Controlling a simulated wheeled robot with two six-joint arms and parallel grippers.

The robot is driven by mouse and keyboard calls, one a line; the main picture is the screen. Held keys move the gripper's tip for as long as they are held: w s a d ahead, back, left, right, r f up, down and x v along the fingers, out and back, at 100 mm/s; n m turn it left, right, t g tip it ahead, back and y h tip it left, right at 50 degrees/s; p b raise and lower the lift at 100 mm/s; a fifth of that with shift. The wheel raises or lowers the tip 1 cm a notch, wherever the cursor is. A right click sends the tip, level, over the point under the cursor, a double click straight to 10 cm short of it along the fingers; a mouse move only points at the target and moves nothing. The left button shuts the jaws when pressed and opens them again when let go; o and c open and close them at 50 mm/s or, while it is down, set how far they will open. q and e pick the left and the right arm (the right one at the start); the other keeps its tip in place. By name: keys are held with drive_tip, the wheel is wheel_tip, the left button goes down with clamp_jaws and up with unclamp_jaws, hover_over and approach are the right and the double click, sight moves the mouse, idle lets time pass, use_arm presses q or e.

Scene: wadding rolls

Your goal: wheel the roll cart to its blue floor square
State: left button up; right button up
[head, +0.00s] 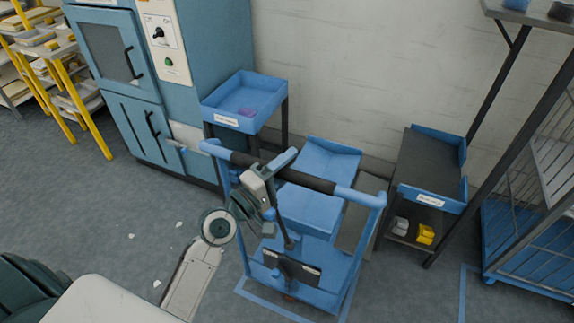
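The roll cart (369,198) is a blue frame with a push bar that has a black grip; it stands in the middle of the head view. A blue floor outline (262,304) shows around its near end; the far part of the outline is hidden under the cart. My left gripper (275,172) is at the black grip, left of its middle, and overlaps it in the picture. Whether its fingers are closed on the bar cannot be made out. My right gripper is not in view.
A blue cabinet (140,115) and a blue-topped trolley (262,92) stand behind left. A dark shelf cart (428,165) stands right of the cart. A wire cage cart (530,250) is at the far right. White scraps lie on the open floor at left.

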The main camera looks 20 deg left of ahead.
use_arm(q)
drive_tip(key=shift+s+a+f, duration=0.2)
drive_tip(key=shift+s, duration=0.3)
drive_tip(key=b+v, duration=0.2)
drive_tip(key=v, duration=0.7)
drive_tip(key=shift+s+a+b, duration=0.2)
drive_tip(key=shift+s+b, duration=0.1)
drive_tip(key=shift+s, duration=0.05)
